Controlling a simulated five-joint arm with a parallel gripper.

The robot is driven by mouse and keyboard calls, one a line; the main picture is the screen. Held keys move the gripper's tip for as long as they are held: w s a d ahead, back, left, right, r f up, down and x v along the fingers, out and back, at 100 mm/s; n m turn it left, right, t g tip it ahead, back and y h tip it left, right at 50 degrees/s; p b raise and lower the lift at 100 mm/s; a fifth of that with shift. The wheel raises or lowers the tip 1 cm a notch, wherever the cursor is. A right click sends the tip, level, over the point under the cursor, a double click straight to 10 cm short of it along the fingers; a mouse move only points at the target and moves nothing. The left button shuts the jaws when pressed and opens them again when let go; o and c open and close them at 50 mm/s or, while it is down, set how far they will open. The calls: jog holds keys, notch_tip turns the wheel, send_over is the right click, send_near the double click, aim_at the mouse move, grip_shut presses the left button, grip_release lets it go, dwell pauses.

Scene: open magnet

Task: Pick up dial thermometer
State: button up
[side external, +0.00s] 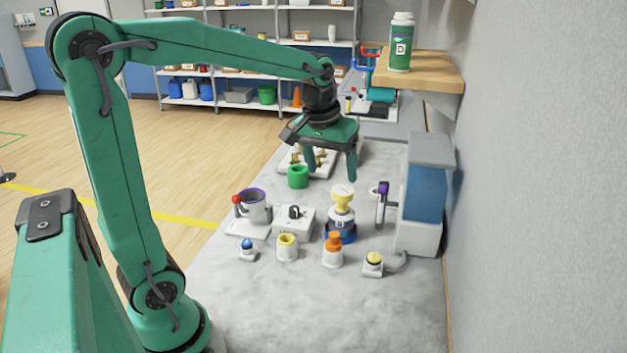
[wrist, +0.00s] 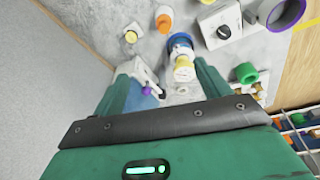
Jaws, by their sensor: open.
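No thing in view is plainly marked as a dial thermometer. A yellow piece with a pale round top (side external: 343,190) stands upright on a white body with a blue ring at its foot; I cannot tell whether it is the thermometer. In the wrist view this yellow piece (wrist: 184,68) shows near the right fingertip, with the blue ring (wrist: 180,41) beyond it. My gripper (side external: 331,164) is open, fingers pointing down, above the bench and apart from the things on it.
A blue and white machine (side external: 426,185) with a purple-topped part (side external: 382,190) stands at the right by the wall. A purple-lined mug (side external: 254,206), a knob box (side external: 294,222), a green ring (side external: 298,177) and an orange-topped piece (side external: 333,248) stand close. The front bench (side external: 320,315) is clear.

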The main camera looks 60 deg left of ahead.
aim_at(343, 190)
jog(key=w+a+f+n, duration=0.1)
jog(key=w+a+f, duration=0.2)
jog(key=w+a+f+n+g, duration=0.1)
jog(key=w+a+f, duration=0.1)
jog(key=w+f, duration=0.1)
jog(key=w+a+f+n+g, duration=0.1)
jog(key=w+a+f+n, duration=0.1)
jog(key=w+a+f, duration=0.1)
jog(key=shift+w+a, duration=0.35)
jog(key=shift+w, duration=0.1)
jog(key=shift+f, duration=0.1)
jog(key=shift+f, duration=1.25)
jog(key=shift+f, duration=0.1)
jog(key=shift+a+f, duration=0.1)
jog(key=shift+f, duration=2.4)
jog(key=shift+c, duration=0.3)
